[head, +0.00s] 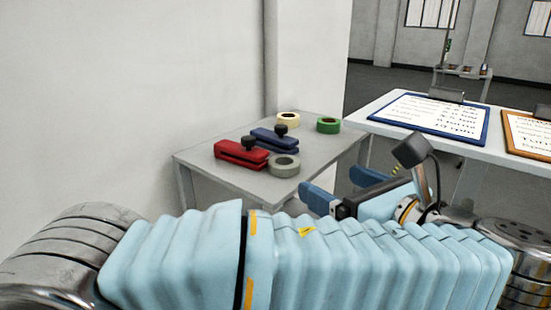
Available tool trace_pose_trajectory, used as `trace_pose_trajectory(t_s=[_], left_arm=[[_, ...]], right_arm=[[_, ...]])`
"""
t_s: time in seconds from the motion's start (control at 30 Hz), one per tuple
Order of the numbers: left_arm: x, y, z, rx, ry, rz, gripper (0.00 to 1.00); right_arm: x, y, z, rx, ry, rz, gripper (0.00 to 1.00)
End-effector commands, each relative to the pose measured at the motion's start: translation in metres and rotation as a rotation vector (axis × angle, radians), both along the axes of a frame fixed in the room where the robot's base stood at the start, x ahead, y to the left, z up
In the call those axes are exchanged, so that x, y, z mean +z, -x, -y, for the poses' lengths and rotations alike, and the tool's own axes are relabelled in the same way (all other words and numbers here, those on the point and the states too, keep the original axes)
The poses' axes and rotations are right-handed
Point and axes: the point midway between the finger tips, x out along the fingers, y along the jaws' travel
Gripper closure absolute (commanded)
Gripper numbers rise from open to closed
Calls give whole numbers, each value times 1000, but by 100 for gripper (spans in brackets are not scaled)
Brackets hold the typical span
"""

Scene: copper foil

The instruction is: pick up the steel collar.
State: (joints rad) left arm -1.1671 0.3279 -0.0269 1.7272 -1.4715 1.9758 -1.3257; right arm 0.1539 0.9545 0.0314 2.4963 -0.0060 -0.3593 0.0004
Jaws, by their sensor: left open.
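A grey ring (284,165), which looks like the steel collar, lies flat near the front right edge of the small grey table (210,160). It touches or nearly touches the end of a red clamp-like block. My left gripper (343,186) is open, its two blue fingers apart with nothing seen between them. It is to the right of the table and the ring, clear of the ring in the picture. My left arm's pale blue sleeve fills the foreground. My right gripper is not in view.
A red clamp-like block (240,154), a blue one (273,141), a cream ring (288,119) and a green ring (328,125) share the table. A white table (385,129) at right holds a blue-framed clipboard (432,115) and an orange-framed one (528,134). A wall borders the left.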

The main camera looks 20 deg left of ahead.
Motion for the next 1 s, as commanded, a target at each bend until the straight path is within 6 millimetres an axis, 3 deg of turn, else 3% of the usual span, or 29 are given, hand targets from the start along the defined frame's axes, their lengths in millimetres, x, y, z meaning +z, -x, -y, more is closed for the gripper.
trace_pose_trajectory(t_s=[0.23,0.47,0.7,1.0], left_arm=[[-8,-34,-39,3,0,-1,13],[-12,-47,-54,1,1,-1,13],[-19,-68,-85,3,0,-1,13],[-20,-75,-92,1,1,-1,13]], right_arm=[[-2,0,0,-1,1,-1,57],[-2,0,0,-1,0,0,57],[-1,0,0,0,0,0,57],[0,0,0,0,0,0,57]])
